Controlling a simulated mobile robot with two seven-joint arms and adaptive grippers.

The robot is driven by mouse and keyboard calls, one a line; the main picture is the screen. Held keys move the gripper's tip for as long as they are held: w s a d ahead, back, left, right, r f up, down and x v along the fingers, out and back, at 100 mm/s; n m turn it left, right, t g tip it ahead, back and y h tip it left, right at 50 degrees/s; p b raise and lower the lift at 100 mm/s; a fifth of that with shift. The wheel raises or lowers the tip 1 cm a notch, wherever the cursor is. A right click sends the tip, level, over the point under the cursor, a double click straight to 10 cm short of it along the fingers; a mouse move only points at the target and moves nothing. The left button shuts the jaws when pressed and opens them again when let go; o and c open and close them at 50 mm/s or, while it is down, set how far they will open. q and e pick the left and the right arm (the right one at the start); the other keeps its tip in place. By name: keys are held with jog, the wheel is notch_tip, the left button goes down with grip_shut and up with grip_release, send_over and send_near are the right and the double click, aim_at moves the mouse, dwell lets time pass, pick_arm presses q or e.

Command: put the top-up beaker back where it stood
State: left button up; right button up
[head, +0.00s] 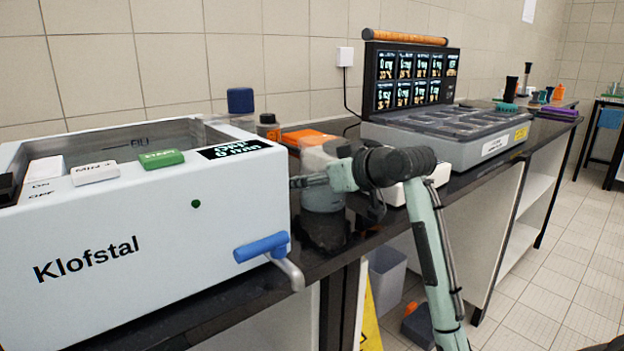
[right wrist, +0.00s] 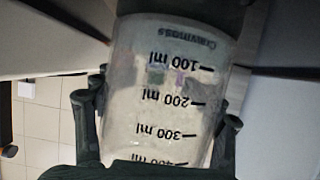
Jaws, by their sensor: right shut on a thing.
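The top-up beaker (head: 321,197) is a clear vessel just right of the white Klofstal bath, at the counter's front. In the right wrist view the beaker (right wrist: 165,105) fills the middle, its ml marks upside down in that picture. My right gripper (head: 312,181) is shut around the beaker's side, and its fingers (right wrist: 158,110) show on both sides of it. I cannot tell whether the beaker's base touches the counter. My left gripper is not in view.
The Klofstal bath (head: 150,240) has a blue-handled tap (head: 262,248) at its front right. A blue-capped bottle (head: 240,101) and an orange item (head: 308,138) stand behind. A grey multi-station device (head: 455,135) with a display occupies the counter to the right. A bin (head: 387,280) stands below.

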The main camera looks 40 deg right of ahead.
jog(key=shift+f, duration=0.1)
jog(key=o, duration=1.8)
jog(key=shift+o, duration=0.2)
jog(key=shift+r, duration=0.25)
jog(key=v, duration=1.2)
jog(key=shift+f, duration=0.15)
